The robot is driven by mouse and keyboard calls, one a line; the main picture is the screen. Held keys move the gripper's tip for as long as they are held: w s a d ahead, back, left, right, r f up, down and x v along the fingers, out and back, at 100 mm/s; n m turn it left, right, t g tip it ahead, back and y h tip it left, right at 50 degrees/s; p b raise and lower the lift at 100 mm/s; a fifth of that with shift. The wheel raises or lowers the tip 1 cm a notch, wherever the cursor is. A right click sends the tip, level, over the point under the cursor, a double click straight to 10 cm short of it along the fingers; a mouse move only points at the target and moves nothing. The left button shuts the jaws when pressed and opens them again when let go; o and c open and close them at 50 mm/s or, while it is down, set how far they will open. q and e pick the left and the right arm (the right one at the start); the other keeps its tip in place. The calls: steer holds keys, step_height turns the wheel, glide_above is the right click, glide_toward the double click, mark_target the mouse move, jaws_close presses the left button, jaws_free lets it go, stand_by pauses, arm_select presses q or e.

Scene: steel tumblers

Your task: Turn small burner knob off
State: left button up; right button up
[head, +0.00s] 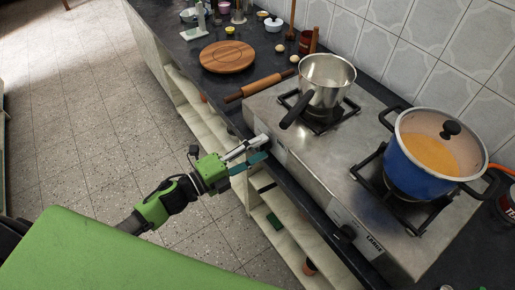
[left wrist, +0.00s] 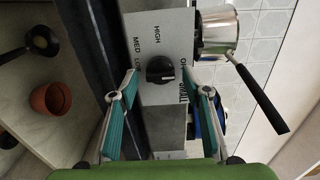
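The small burner knob (left wrist: 160,69) is a round black knob on the stove's steel front panel (left wrist: 165,25) in the left wrist view. HIGH, MED, LOW, OFF and SMALL are printed around it; its exact pointing is too small to tell. My left gripper (left wrist: 160,78) is open, with a teal-padded finger on either side of the knob in the picture; I cannot tell whether either touches it. In the head view my left gripper (head: 256,152) is at the stove's left front, covering this knob. My right gripper is not in view.
A steel saucepan (head: 328,75) sits on the rear-left burner, its black handle over the stove top. A blue pot (head: 425,182) stands on the other burner. The LARGE knob (head: 345,232) is farther right. A rolling pin (head: 258,87) and round board (head: 227,57) lie on the counter.

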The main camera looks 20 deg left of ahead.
arm_select(q)
steer(key=v, duration=1.2)
stand_by(0.6)
steer(key=s+a+f+n+g+y, duration=0.1)
steer(key=a+f+n+y, duration=0.25)
steer(key=f, duration=0.45)
steer(key=a+f+n+y, duration=0.2)
steer(key=a+f+n, duration=0.15)
steer(key=f, duration=0.45)
steer(key=s+a+f+n+g+y, duration=0.1)
steer(key=a+f+n+y, duration=0.2)
steer(key=f+n, duration=0.35)
steer(key=s+f+n+g+y, duration=0.1)
steer(key=s+f+n+g, duration=0.1)
steer(key=s+f, duration=0.5)
steer(key=s+f+n+g+y, duration=0.1)
steer(key=s+f+n+g, duration=0.15)
steer(key=f, duration=0.85)
steer(key=s+d+f+n+g, duration=0.2)
steer(key=s+f, duration=0.4)
steer(key=s, duration=0.5)
steer(key=s+d+f+n+g, duration=0.3)
steer(key=s+d+f, duration=0.3)
steer(key=s, duration=0.4)
steer(key=shift+s+d+g, duration=0.2)
steer(key=shift+s+g, duration=0.15)
steer(key=shift+g, duration=0.5)
